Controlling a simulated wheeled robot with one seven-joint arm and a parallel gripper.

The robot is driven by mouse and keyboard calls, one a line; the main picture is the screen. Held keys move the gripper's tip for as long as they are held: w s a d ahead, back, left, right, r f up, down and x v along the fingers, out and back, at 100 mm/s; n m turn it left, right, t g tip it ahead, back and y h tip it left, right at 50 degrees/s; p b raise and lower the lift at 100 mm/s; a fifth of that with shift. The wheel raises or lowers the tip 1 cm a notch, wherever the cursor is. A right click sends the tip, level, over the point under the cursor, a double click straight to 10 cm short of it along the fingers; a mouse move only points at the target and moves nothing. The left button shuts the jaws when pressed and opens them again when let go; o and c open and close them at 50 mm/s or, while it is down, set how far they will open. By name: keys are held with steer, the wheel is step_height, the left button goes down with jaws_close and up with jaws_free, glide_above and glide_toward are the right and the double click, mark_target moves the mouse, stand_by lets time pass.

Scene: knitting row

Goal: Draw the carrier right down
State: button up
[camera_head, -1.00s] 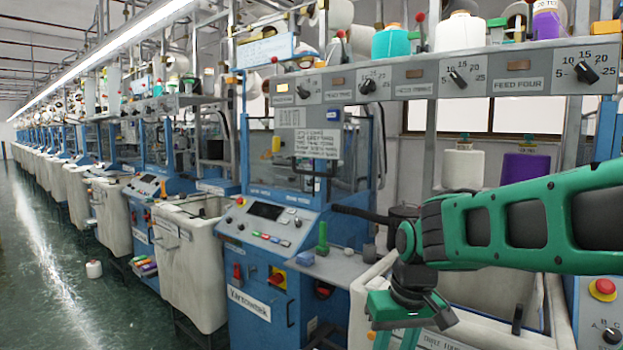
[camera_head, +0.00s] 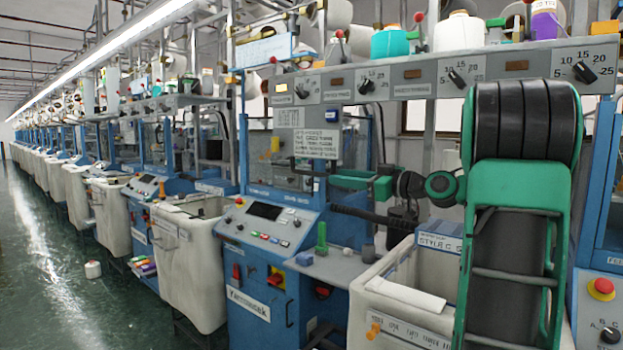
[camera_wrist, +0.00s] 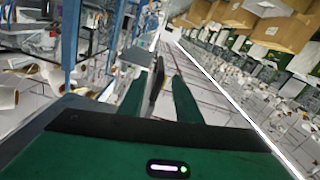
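My gripper (camera_head: 342,181) is raised in front of the near blue machine's (camera_head: 262,222) clear guard, close to the guard's dark handle. In the wrist view my gripper (camera_wrist: 158,98) has its two green fingers apart. A dark upright bar (camera_wrist: 157,80) shows between them, with a gap on each side; I cannot tell whether it touches either finger. A grey plate (camera_wrist: 136,58) lies just beyond the left finger. No part can be surely told as the carrier; the inside of the machine is partly hidden by the guard and my arm.
A grey panel of dials (camera_head: 432,82) with yarn cones (camera_head: 457,33) above it runs over the machine. A cream bin (camera_head: 390,297) stands below my arm, and another bin (camera_head: 190,265) to the left. The green aisle floor (camera_head: 60,290) is mostly clear.

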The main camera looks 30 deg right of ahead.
mark_target(313, 174)
steer(key=x, duration=1)
steer(key=shift+w+a+f, duration=0.1)
steer(key=shift+w+a, duration=0.05)
steer(key=shift+w, duration=0.1)
